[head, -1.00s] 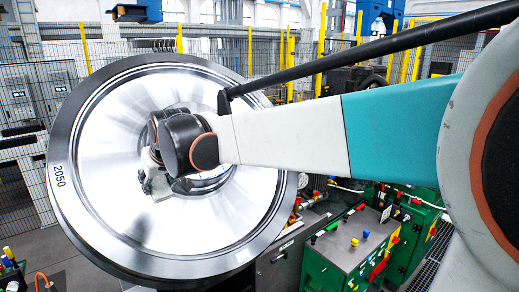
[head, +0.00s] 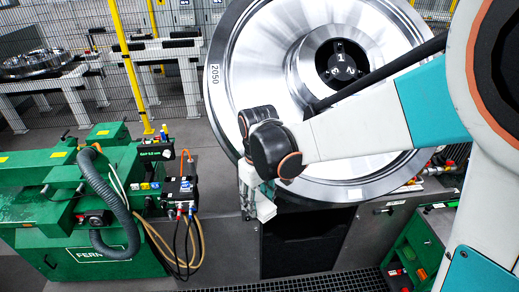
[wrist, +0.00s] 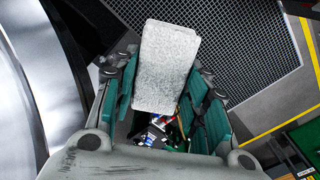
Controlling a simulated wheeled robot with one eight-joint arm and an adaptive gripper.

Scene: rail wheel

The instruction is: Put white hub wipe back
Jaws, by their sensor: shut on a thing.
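The white hub wipe (wrist: 166,66), a pale speckled block, is held between the teal-lined fingers of my gripper (wrist: 160,95) in the wrist view. In the head view my gripper (head: 253,190) hangs below the dark wrist joint, in front of the wheel's lower left edge. The pale wipe (head: 265,208) shows at its lower end there. The large shiny rail wheel (head: 245,95), marked 2050, stands behind, and its dark hub bore (head: 341,62) is in clear view. The wipe's storing place cannot be made out.
A green machine (head: 95,215) with hoses stands at the left. A dark panel (head: 305,243) and a floor grating (head: 300,284) lie below the wheel. A green cabinet (head: 420,255) is at lower right. Small coloured items (wrist: 160,130) show beyond my fingers, unclear.

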